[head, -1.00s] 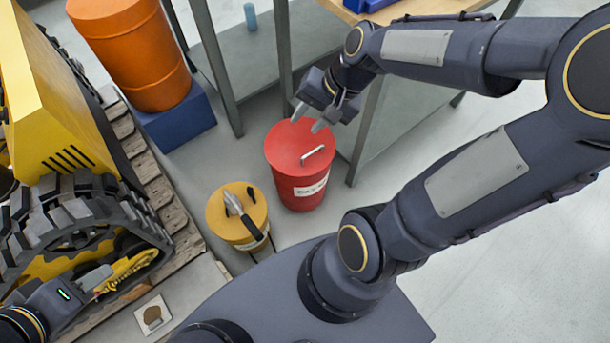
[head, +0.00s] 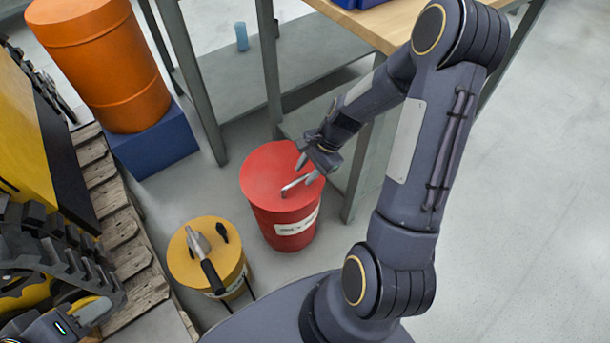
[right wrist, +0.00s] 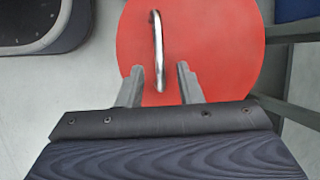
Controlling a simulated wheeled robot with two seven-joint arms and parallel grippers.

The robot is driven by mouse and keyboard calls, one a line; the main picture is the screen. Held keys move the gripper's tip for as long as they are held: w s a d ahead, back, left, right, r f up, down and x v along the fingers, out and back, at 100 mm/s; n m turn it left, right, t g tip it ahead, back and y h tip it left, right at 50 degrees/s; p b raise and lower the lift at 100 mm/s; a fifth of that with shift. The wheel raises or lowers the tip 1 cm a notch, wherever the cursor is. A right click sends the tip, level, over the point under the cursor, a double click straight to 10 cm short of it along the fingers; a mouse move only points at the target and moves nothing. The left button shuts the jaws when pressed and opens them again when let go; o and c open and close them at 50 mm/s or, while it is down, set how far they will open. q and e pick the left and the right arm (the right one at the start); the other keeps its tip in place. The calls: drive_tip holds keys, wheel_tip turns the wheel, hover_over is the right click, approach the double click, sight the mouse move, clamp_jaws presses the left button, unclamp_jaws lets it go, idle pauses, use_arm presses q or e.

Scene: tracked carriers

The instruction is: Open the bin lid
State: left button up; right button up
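A red bin (head: 280,205) with a white label stands on the floor in the middle of the head view. Its flat red lid (head: 268,170) is on, with a silver bar handle (head: 297,184). In the right wrist view the lid (right wrist: 215,50) and the handle (right wrist: 158,50) show ahead of the fingers. My right gripper (head: 308,172) is open above the lid, with the handle's near end between its fingertips in the right wrist view (right wrist: 161,72). Contact cannot be told. My left gripper (head: 95,312) is partly in view at the lower left; its fingers are largely cut off or unclear.
A yellow can (head: 195,262) with a tool on top stands close to the bin's left. A grey-legged workbench (head: 390,25) is behind and right of the bin. An orange drum (head: 100,65) on a blue block (head: 155,145) and a tracked vehicle (head: 30,150) stand left. Open floor lies right.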

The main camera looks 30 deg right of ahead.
drive_tip(key=shift+w+a+f, duration=0.1)
drive_tip(key=shift+a+f, duration=0.2)
drive_tip(key=shift+f, duration=0.2)
clamp_jaws()
drive_tip(key=shift+r, duration=0.1)
